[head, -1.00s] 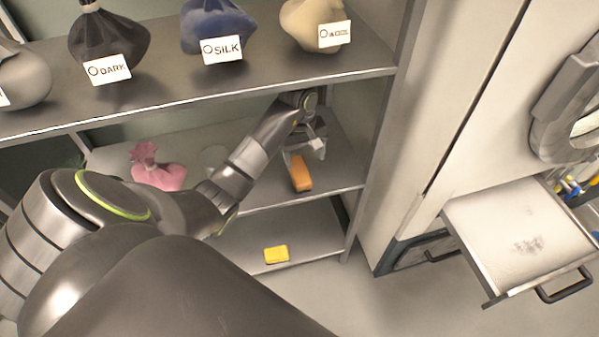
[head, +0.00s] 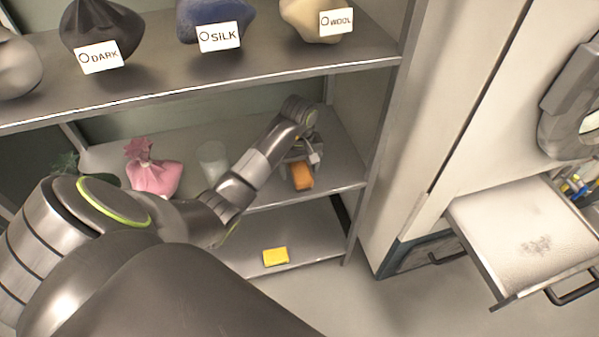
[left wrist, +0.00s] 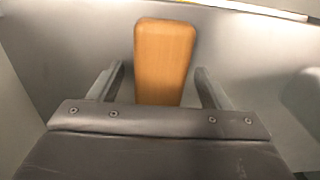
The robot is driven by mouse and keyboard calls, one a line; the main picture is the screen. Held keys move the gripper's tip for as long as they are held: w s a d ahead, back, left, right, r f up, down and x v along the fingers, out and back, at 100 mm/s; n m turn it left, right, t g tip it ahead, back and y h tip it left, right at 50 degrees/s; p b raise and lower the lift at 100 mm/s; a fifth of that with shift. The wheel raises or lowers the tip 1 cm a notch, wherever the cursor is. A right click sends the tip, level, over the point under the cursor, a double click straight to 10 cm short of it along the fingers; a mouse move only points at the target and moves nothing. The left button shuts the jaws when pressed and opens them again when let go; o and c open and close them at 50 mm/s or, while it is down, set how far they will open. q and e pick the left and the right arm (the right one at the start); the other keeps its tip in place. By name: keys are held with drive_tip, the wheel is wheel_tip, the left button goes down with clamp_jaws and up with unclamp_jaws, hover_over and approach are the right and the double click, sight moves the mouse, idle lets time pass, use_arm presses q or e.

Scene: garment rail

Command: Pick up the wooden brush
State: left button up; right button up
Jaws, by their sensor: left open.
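The wooden brush (head: 301,176) is an orange-brown block lying on the middle shelf, near its right end and front edge. In the left wrist view the brush (left wrist: 164,60) shows its plain wooden face, and its near end is hidden behind the gripper body. My left gripper (head: 301,158) is at the brush. In the left wrist view its two fingers (left wrist: 160,78) are open, one on each side of the brush, with a gap on both sides. I cannot tell how far above the shelf the fingertips are. My right gripper is not in view.
A pink bag (head: 154,177) and a pale translucent cup (head: 212,160) stand left on the same shelf. A yellow sponge (head: 275,256) lies on the shelf below. The upper shelf (head: 180,85) with labelled bags hangs over my arm. An open drawer (head: 520,240) is at the right.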

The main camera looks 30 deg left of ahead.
use_arm(q)
drive_tip(key=c, duration=1.2)
